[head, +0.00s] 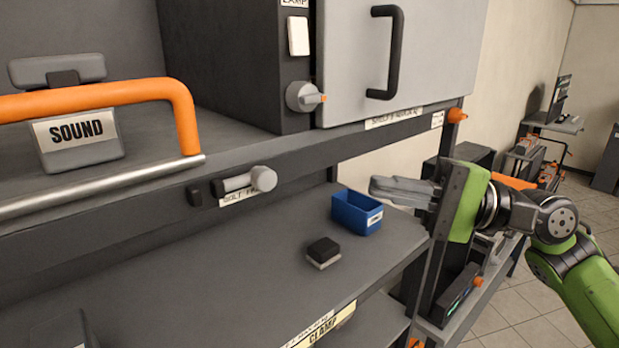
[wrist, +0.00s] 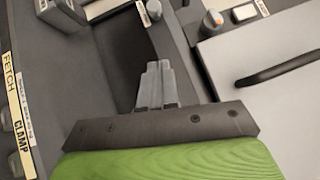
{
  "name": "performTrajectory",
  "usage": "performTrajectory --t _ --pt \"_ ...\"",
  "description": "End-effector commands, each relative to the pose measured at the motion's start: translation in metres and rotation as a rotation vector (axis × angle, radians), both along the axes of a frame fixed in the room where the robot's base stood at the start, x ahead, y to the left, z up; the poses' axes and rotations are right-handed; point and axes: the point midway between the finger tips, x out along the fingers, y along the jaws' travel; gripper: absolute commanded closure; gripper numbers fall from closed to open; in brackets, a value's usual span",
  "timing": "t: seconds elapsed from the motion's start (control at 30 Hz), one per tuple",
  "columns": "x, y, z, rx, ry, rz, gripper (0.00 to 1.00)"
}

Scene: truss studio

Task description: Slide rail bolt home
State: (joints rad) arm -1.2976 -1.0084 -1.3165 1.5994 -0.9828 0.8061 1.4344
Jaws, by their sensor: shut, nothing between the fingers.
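The rail bolt (head: 236,183) is a grey rod with a round pale knob on the front rail, just above a partly hidden label that starts with "BOLT". A dark block (head: 195,194) sits at its left end. Its knob (wrist: 154,10) seems to show at the top of the wrist view. My gripper (head: 374,190) is shut and empty, to the right of the bolt and apart from it, by the blue bin. In the wrist view its fingers (wrist: 157,68) are together and point up toward the rail.
A blue bin (head: 357,212) and a dark block with a pale base (head: 323,253) stand on the lower shelf (head: 220,290). Above the rail are a grey cabinet door with a black handle (head: 394,50) and a knob (head: 305,97). An orange bar (head: 90,100) crosses at left.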

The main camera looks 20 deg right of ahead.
Motion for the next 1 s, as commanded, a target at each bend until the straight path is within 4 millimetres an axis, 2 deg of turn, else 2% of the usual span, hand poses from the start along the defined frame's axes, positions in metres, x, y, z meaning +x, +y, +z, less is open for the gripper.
performTrajectory --t 0.03,0.33,0.5,0.63,1.0 --pt "0.005 0.011 0.001 -0.006 0.003 0.002 1.0" --pt "0.035 0.069 0.011 -0.007 0.003 0.002 1.0" --pt "0.025 0.093 0.019 -0.003 0.001 -0.003 1.0" --pt "0.022 0.101 0.021 -0.001 0.001 -0.002 1.0" --pt "0.02 0.108 0.021 -0.001 -0.002 0.001 1.0"
